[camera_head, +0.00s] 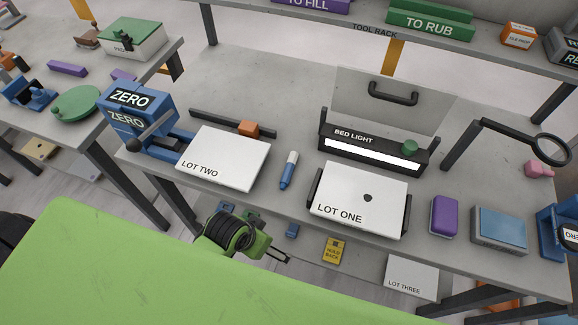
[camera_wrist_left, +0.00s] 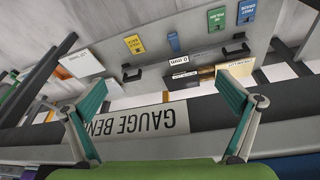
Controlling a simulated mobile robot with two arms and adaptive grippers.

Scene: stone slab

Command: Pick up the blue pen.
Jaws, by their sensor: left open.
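The blue pen (camera_head: 288,170), with a blue body and a white end, lies on the grey stone slab (camera_head: 295,210) between the LOT TWO and LOT ONE boards in the head view. My left gripper (camera_head: 281,256) is in front of the slab's near edge, below the pen in the picture and apart from it. In the left wrist view my left gripper (camera_wrist_left: 163,98) has its two fingers wide apart with nothing held between them. The pen cannot be made out in the wrist view. My right gripper is not in view.
The LOT TWO board (camera_head: 222,157) is left of the pen and the LOT ONE board (camera_head: 358,199) right. Behind are an orange block (camera_head: 248,128) and the BED LIGHT bar (camera_head: 372,150). The GAUGE BENCH lettering (camera_wrist_left: 150,119) shows between my fingers. Bare slab surrounds the pen.

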